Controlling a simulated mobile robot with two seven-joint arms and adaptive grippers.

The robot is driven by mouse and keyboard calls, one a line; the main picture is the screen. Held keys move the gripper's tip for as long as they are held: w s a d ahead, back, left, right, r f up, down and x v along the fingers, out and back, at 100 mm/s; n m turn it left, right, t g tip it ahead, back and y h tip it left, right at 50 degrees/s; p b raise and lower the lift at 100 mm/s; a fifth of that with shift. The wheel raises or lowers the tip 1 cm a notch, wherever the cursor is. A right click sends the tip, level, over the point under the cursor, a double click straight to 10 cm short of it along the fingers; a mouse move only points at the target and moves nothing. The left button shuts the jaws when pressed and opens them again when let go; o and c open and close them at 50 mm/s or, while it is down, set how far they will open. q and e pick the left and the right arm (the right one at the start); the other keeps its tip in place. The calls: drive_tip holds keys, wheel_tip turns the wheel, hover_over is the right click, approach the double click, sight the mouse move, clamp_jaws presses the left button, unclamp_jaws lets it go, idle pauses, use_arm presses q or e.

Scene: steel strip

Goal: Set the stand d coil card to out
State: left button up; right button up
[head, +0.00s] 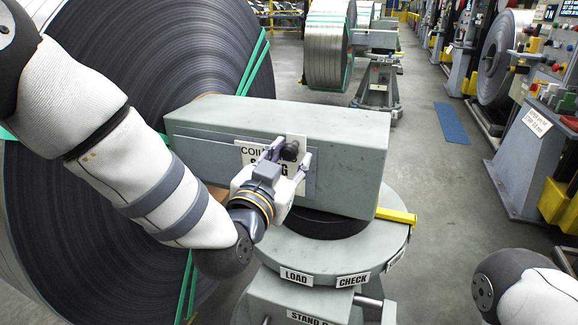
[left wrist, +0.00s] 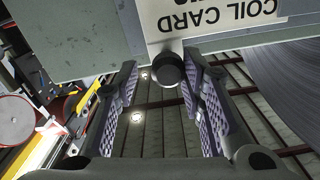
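The stand d coil card (head: 250,152) is a white plate lettered "COIL" on the grey box-shaped head of the stand (head: 350,128). My left gripper (head: 290,155) is in front of it and hides part of the lettering. In the left wrist view the card (left wrist: 215,20) appears upside down, reading "COIL CARD" with a second line cut off. A dark round knob (left wrist: 168,70) sits at the card's edge, between the two open fingers of my left gripper (left wrist: 160,78). A gap shows at the left finger; contact on the right is unclear. My right gripper is out of view.
The stand's round turntable (head: 318,250) carries "LOAD" and "CHECK" labels, with a yellow bar (head: 396,216) at its right. A large strapped steel coil (head: 165,60) stands close behind on the left. Open floor (head: 450,190) lies to the right, before control desks (head: 535,150).

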use_arm(q)
drive_tip(key=shift+s+a+f, duration=0.1)
drive_tip(key=shift+s, duration=0.05)
drive_tip(key=shift+s+r, duration=0.2)
drive_tip(key=shift+s, duration=0.1)
drive_tip(key=shift+s+p, duration=0.25)
drive_tip(key=shift+p, duration=0.15)
drive_tip(key=shift+s+a, duration=0.2)
drive_tip(key=shift+s, duration=0.15)
drive_tip(key=p+v, duration=0.3)
drive_tip(key=v, duration=1)
drive_tip(key=shift+s+r+p, duration=0.35)
drive_tip(key=shift+r+p, duration=0.05)
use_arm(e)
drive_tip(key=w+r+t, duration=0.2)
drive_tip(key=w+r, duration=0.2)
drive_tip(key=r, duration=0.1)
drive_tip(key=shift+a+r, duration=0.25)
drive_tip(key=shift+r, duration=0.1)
use_arm(q)
drive_tip(key=shift+a, duration=0.15)
